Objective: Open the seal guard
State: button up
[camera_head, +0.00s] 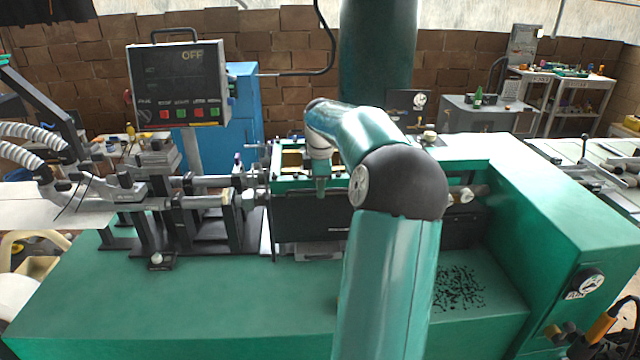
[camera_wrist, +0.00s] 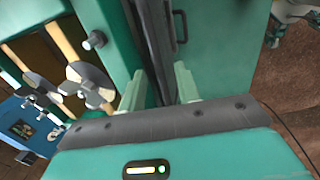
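The seal guard appears to be the dark flat panel (camera_head: 312,222) on the front of the green machine, below a green-framed opening. The handle is beyond the fingertips. I cannot tell whether any finger touches the panel.
A control screen reading OFF (camera_head: 178,84) stands at the back left. Grey clamps and rods (camera_head: 205,195) crowd the area left of the panel. The green machine housing (camera_head: 560,225) rises at right.

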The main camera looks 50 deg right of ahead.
jog(key=shift+c, duration=0.2)
grip_shut()
jog(key=shift+f, duration=1.85)
jog(key=shift+o, duration=0.2)
grip_release()
jog(key=shift+r, duration=0.1)
notch_tip(320, 180, up, 14)
jog(key=s+a, duration=0.1)
jog(key=a, duration=0.1)
jog(key=shift+s+f, duration=0.25)
jog(key=shift+s, duration=0.1)
